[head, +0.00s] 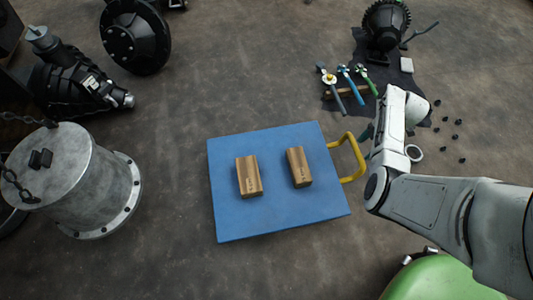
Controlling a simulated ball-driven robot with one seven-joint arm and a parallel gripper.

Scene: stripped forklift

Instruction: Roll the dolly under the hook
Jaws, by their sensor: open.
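The dolly (290,217) is a flat blue platform on the floor in the middle of the head view. A yellow handle (357,157) sticks out from its right edge. Two brownish blocks, a left one (249,176) and a right one (299,167), rest on its top. My gripper (368,134) is beside the handle on its right, mostly hidden by my pale arm. It is open; I cannot tell whether it touches the handle. I cannot make out a hook; chain (20,118) shows at the left edge.
A grey metal drum with a flange (97,190) stands left of the dolly. Black machine parts (135,37) lie at the upper left. Tools (345,84), a dark mat and a gear (386,22) are at the upper right, with small loose pieces nearby.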

